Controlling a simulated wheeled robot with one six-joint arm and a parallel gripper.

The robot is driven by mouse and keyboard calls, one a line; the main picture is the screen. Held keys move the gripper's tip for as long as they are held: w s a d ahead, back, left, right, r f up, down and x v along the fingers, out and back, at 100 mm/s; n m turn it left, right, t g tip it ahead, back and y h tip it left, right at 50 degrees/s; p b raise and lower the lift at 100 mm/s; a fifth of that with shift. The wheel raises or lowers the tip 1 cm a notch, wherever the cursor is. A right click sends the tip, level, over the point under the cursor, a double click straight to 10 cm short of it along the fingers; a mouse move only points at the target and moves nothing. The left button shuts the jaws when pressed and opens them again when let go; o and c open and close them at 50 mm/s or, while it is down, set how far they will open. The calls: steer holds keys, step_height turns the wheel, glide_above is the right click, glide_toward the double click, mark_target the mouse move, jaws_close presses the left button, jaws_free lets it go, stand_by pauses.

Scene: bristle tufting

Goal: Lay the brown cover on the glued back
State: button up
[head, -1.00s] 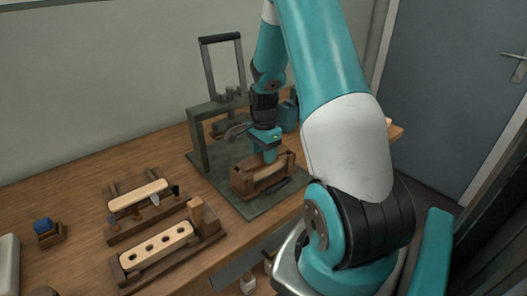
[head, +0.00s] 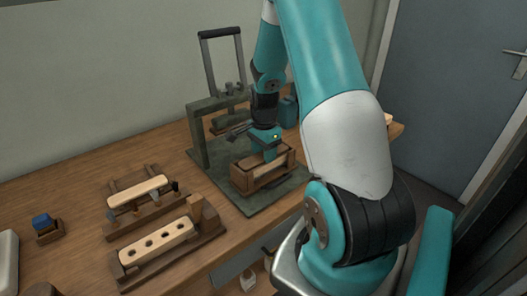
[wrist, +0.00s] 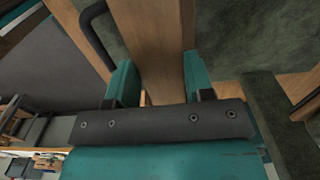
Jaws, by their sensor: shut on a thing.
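The brown cover (wrist: 162,45) is a plain brown wooden piece between the two teal fingers in the wrist view. My gripper (wrist: 160,82) is shut on it. In the head view my gripper (head: 269,156) points down at the wooden holder (head: 243,181) on the press base. The gripper and holder walls hide most of the cover there. Pale wood (head: 270,179) shows inside the holder under the gripper. I cannot make out glue on it, nor whether the cover touches it.
A dark green press frame (head: 198,138) with a tall handle (head: 239,60) stands behind the holder. On the left, a wooden fixture holds a pale block with several holes (head: 157,242). Another pale piece (head: 138,191) lies behind it. A blue item (head: 41,221) sits far left.

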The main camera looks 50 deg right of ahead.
steer(key=shift+f, duration=0.35)
steer(key=o, duration=1.4)
steer(key=shift+r+p, duration=3.3)
steer(key=shift+r, duration=0.75)
